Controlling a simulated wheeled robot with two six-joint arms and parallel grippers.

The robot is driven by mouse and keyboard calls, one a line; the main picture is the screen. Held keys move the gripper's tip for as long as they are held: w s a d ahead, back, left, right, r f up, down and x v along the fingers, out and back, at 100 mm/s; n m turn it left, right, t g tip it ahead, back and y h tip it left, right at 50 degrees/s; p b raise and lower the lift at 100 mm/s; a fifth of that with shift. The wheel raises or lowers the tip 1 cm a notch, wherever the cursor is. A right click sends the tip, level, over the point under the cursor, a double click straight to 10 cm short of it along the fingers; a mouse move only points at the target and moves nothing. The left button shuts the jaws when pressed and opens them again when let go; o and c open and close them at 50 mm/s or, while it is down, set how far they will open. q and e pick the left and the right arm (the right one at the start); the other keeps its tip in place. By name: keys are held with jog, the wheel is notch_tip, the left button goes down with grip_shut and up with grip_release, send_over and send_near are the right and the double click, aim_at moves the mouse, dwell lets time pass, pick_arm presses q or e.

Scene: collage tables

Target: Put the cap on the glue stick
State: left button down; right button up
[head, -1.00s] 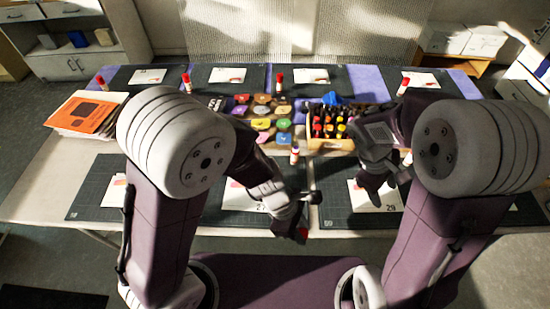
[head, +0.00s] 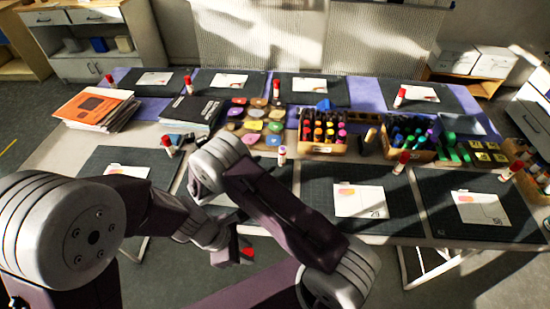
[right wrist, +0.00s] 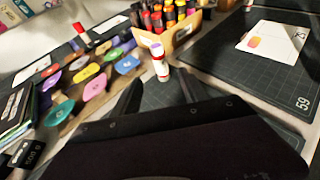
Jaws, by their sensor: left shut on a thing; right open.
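An uncapped white glue stick with a red band (head: 282,155) stands upright at the back edge of a dark mat in the head view. It also shows in the right wrist view (right wrist: 158,62), just beyond and between the fingertips of my open right gripper (right wrist: 158,82). In the head view my own arm hides most of the right gripper. My left gripper (head: 236,247) is low at the front, shut on the red cap (head: 247,255). The cap is well apart from the glue stick.
A wooden box of bottles (head: 322,147) stands close behind the glue stick, with coloured pads (head: 255,126) to its left. Several capped glue sticks stand around the mats. A paper card (head: 360,200) lies to the right.

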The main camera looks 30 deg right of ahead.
aim_at(280, 158)
jog(key=shift+w+a+f, duration=0.1)
jog(key=shift+a+f, duration=0.05)
jog(key=shift+a, duration=0.1)
jog(key=shift+d, duration=0.25)
jog(key=x, duration=0.6)
jog(key=shift+d+f, duration=0.1)
jog(key=shift+w+d+p, duration=0.1)
jog(key=shift+p, duration=0.2)
jog(key=x, duration=0.5)
jog(key=shift+d+f, duration=0.1)
